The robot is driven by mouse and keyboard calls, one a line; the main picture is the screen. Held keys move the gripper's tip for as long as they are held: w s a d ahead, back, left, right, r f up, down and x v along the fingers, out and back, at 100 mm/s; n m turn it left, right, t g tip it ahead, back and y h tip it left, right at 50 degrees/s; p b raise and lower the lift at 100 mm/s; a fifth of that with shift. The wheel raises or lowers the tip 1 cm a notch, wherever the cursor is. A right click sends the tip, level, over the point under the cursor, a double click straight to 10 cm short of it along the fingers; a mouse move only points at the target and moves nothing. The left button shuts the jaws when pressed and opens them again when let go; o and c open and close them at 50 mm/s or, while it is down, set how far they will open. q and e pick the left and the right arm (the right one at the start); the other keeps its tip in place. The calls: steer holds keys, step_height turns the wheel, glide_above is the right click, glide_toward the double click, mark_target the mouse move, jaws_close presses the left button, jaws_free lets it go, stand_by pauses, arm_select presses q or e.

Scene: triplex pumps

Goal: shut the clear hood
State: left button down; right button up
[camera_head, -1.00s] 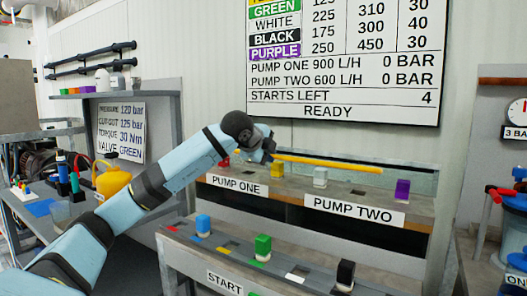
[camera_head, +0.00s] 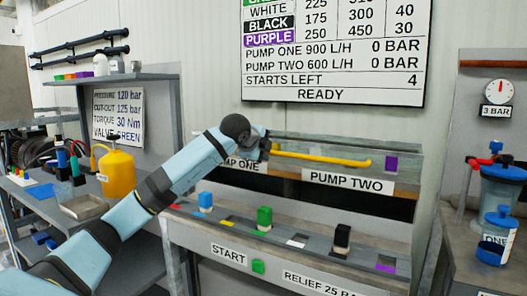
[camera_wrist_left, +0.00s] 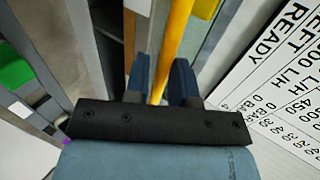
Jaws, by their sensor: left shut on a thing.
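The clear hood (camera_head: 400,150) is a see-through cover over the back bench, above the PUMP TWO label (camera_head: 348,182). Its yellow bar handle (camera_head: 320,158) runs along the front, just above that label. My left gripper (camera_head: 267,150) is shut on the left end of the bar. In the left wrist view, the yellow bar (camera_wrist_left: 173,45) passes between the two blue fingers (camera_wrist_left: 162,85). A purple block (camera_head: 391,163) shows at the hood's right end. Whether the hood's lower edge touches the bench cannot be told. My right gripper is out of view.
Valve blocks stand on the front bench: blue (camera_head: 205,201), green (camera_head: 264,218) and black (camera_head: 341,238). A yellow can (camera_head: 117,174) stands on the left table. Blue-lidded vessels (camera_head: 500,195) stand at the right. The board (camera_head: 335,50) reads READY.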

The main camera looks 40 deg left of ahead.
arm_select(q)
steer(key=shift+d+f, duration=0.15)
steer(key=shift+f, duration=0.35)
steer(key=shift+d+f, duration=0.15)
steer(key=shift+f, duration=0.35)
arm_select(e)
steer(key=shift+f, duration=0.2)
arm_select(q)
steer(key=c, duration=1.2)
jaws_free()
steer(key=shift+c, duration=0.2)
steer(key=shift+o, duration=0.6)
steer(key=shift+s+a, duration=0.15)
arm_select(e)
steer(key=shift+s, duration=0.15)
arm_select(q)
steer(key=shift+a+r, duration=0.1)
steer(key=shift+r, duration=0.05)
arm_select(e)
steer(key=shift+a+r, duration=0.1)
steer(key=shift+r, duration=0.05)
arm_select(q)
steer(key=p+v, duration=0.3)
steer(key=v, duration=1.1)
steer(key=shift+r, duration=0.35)
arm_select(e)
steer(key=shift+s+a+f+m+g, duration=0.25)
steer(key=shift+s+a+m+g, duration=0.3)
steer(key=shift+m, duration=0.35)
